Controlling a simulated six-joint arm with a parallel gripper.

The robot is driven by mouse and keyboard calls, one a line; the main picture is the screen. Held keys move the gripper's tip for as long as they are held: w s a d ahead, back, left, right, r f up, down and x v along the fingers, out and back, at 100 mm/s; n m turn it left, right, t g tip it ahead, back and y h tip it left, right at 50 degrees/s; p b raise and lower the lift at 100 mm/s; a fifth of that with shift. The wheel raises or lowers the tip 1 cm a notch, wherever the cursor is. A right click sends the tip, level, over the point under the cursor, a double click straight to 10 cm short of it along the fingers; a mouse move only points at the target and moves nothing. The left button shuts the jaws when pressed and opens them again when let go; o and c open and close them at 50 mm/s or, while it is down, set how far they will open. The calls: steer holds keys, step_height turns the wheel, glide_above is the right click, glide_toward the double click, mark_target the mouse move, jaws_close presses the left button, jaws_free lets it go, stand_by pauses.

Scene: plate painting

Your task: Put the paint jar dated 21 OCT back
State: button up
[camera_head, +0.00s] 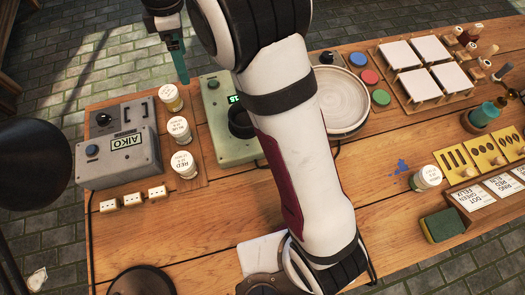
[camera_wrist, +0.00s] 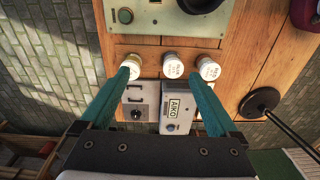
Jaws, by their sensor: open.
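Three white-lidded paint jars stand in a row on a wooden strip: one with yellowish paint (camera_head: 170,97), one labelled blue (camera_head: 179,130) and one labelled red (camera_head: 183,164). Another white-lidded jar (camera_head: 426,177) stands apart on the table's right half, near a blue paint splash. The dates on the lids are too small to read. My gripper (camera_head: 178,66) is above the far end of the row, its teal fingers pointing down. In the wrist view my gripper (camera_wrist: 170,70) is open and empty, with the row's middle jar (camera_wrist: 173,65) between the fingertips in the picture.
A grey AIKO box (camera_head: 120,145) is left of the jars and a green device (camera_head: 228,125) right of them. A round plate (camera_head: 340,100), paint discs (camera_head: 371,77), white tiles (camera_head: 425,50) and a sponge (camera_head: 442,224) are farther right. Bare wood shows at the front middle.

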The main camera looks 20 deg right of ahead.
steer(key=s+d+r+m, duration=0.4)
steer(key=s+d+m, duration=0.15)
steer(key=s, duration=0.25)
steer(key=s+d+f+m, duration=0.2)
steer(key=s+m, duration=0.7)
steer(key=s, duration=0.2)
steer(key=s+d+f+m+y, duration=0.1)
steer(key=s+d+f+m, duration=0.1)
steer(key=s+m, duration=0.6)
steer(key=s, duration=0.3)
steer(key=shift+d+f+m, duration=0.3)
steer(key=shift+f+m, duration=0.05)
